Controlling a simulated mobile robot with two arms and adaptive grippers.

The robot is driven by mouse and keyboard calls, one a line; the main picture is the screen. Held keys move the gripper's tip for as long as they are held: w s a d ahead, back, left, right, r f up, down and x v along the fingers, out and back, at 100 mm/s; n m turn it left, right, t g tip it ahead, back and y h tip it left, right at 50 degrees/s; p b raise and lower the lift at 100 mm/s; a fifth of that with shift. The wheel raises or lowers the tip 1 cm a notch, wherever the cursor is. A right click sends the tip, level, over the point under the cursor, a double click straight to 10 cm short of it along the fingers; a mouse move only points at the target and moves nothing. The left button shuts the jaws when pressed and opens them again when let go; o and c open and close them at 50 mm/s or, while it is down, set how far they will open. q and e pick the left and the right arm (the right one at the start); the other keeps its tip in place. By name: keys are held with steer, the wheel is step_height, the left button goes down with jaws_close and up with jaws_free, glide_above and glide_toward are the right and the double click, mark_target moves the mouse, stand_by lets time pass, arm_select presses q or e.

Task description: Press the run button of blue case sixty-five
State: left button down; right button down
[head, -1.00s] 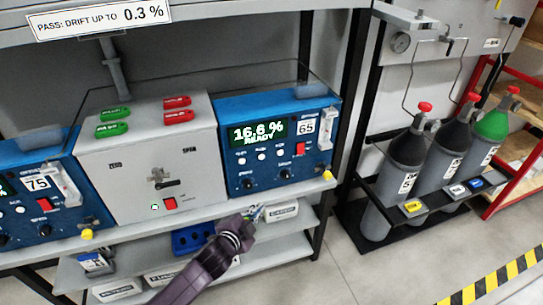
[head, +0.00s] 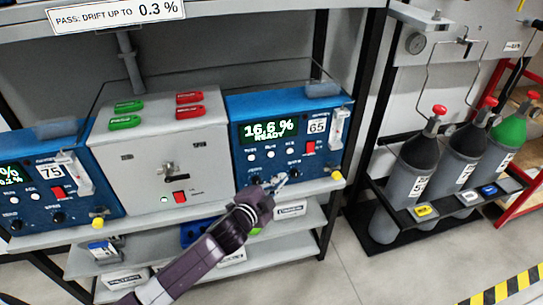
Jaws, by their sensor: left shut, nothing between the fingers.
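Blue case sixty-five (head: 333,168) stands at the right end of the bench shelf in the head view. Its green display reads 16.6 % READY, and its label says 65. A row of small white buttons (head: 271,154) sits below the display, their captions too small to read, with a red switch (head: 310,147) to their right. My left gripper (head: 281,181) is shut and empty, in front of the lower part of this case, below the white buttons. It overlaps the lower knobs in the picture; whether it touches the panel I cannot tell. My right gripper is not in view.
A grey box (head: 140,165) with red and green tags on top stands left of the case. Blue case seventy-five (head: 88,205) is further left. Gas cylinders (head: 412,185) stand in a black rack at the right. A lower shelf holds boxes and a blue bin.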

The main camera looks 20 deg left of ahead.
mark_target(271, 155)
arm_select(q)
steer(key=shift+w+a+b, duration=0.2)
steer(key=shift+w+a, duration=0.55)
steer(key=shift+w, duration=0.3)
steer(key=shift+w+a+b, duration=0.2)
steer(key=shift+w+a, duration=0.5)
steer(key=shift+w, duration=0.35)
steer(key=shift+w+a+b, duration=0.2)
steer(key=shift+w+a, duration=0.55)
steer(key=shift+w, duration=0.3)
steer(key=shift+w, duration=0.1)
steer(key=shift+w+a, duration=0.2)
steer(key=shift+w, duration=0.05)
steer(key=shift+w+a, duration=0.3)
steer(key=shift+w, duration=0.05)
steer(key=shift+s+d, duration=0.1)
steer(key=shift+s+d+p, duration=0.4)
steer(key=shift+s, duration=0.25)
